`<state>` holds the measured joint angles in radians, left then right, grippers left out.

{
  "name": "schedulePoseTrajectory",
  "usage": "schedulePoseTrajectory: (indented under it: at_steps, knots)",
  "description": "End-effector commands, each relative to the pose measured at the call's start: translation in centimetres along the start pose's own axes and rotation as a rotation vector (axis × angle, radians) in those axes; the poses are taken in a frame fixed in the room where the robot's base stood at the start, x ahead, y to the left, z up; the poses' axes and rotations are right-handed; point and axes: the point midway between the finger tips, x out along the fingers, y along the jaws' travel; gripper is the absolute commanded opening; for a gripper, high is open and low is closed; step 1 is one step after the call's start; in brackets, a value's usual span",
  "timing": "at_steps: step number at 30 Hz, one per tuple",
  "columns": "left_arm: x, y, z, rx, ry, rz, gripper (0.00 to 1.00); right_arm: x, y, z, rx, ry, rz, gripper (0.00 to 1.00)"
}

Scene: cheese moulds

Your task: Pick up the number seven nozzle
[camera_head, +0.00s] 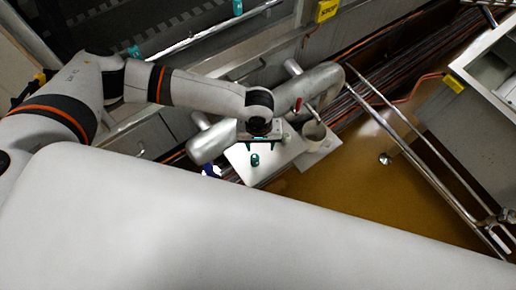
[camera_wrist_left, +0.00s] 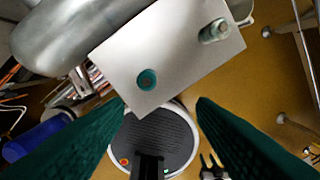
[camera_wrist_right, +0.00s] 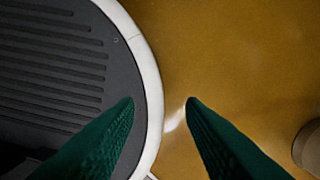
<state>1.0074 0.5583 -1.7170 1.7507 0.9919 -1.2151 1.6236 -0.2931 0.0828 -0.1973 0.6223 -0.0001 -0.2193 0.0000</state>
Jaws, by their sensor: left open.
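A small teal nozzle (camera_head: 255,160) stands on a white board (camera_head: 240,160) below my left gripper (camera_head: 258,143). In the left wrist view that round teal nozzle (camera_wrist_left: 147,79) shows from above, close to the board's lower corner. A second, grey-green cylindrical piece (camera_wrist_left: 214,31) is near the board's far right edge. No number is legible on either. My left gripper (camera_wrist_left: 160,104) is open and empty, its fingers apart, and the teal nozzle appears just beyond the fingertips, not between them. My right gripper (camera_wrist_right: 160,102) is open and empty above the floor, and the head view does not show it.
A pale bucket (camera_head: 312,133) stands at the board's right end. A large metal pipe (camera_head: 320,82) runs close behind the board. Metal rails (camera_head: 400,140) cross at the right. A blue object (camera_wrist_left: 38,145) lies left of the board. Brown floor (camera_head: 350,185) is open beyond.

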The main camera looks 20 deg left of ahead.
Motion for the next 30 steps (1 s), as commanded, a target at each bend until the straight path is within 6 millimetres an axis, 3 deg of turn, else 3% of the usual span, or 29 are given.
schedulePoseTrajectory:
  at_steps: [4,12,20,30]
  knots:
    - [0.8,1.3,0.4,-0.041,0.000,0.039,0.51,0.1,0.1,-0.2,-0.001,0.003,0.001,0.36]
    - [5.4,1.4,0.3,-0.041,0.000,0.039,0.51,0.3,0.4,-1.2,-0.003,0.016,0.005,0.36]
    - [7.4,1.6,0.4,-0.040,-0.001,0.037,0.51,0.3,0.7,-1.0,-0.002,0.014,0.009,0.36]
    - [11.7,2.0,0.5,-0.039,-0.001,0.035,0.51,0.7,0.7,-0.8,-0.002,0.011,0.008,0.36]
